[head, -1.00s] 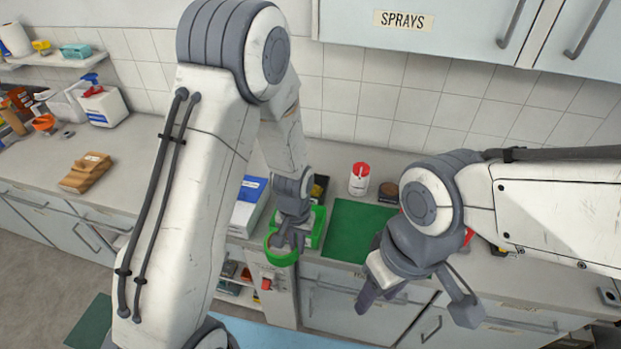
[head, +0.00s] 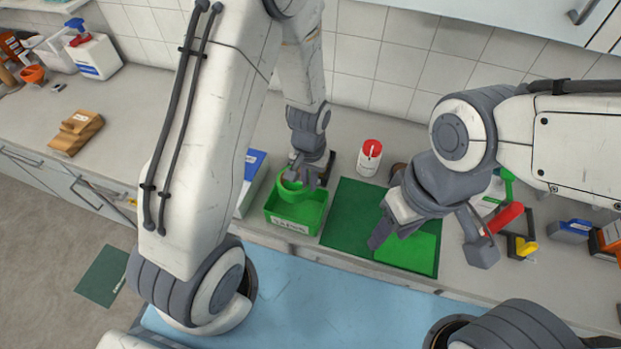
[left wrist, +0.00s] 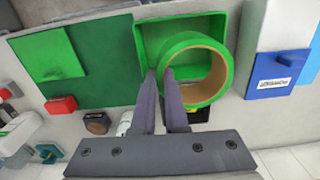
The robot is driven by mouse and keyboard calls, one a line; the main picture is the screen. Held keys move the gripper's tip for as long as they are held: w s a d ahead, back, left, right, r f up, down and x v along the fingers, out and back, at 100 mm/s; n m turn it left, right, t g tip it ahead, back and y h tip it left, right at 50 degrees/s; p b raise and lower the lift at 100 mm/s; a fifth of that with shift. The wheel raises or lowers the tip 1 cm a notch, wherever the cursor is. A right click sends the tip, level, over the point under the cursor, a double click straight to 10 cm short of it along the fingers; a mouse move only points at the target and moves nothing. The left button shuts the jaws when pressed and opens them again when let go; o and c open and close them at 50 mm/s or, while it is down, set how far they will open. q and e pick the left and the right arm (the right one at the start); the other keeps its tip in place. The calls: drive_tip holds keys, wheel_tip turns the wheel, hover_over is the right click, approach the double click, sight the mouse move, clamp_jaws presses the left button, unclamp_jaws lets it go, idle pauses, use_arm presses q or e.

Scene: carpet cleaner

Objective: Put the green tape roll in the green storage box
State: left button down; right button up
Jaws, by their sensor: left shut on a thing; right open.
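The green tape roll (head: 291,192) has a tan core, seen in the left wrist view (left wrist: 223,80). My left gripper (head: 301,178) is shut on one side of its ring; its fingers show in the left wrist view (left wrist: 160,88). The green storage box (head: 300,218) is an open bin with a white front label; it also shows in the left wrist view (left wrist: 149,30). The roll overlaps the box's back left part in the head view; I cannot tell whether it touches the box. My right gripper (head: 428,243) is open and empty over the green mat.
A dark green mat (head: 348,212) with a brighter green piece (head: 414,254) lies right of the box. A blue-and-white box (head: 250,180) stands left of it. A red-capped white container (head: 369,158) stands behind. A red-handled tool (head: 503,218) lies at right.

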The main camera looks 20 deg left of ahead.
use_arm(q)
drive_tip(key=shift+f, duration=0.2)
drive_tip(key=b, duration=1)
hover_over(310, 217)
wheel_tip(310, 217, down, 12)
drive_tip(key=shift+r, duration=0.1)
drive_tip(key=c, duration=0.9)
unclamp_jaws()
drive_tip(key=shift+o, duration=0.2)
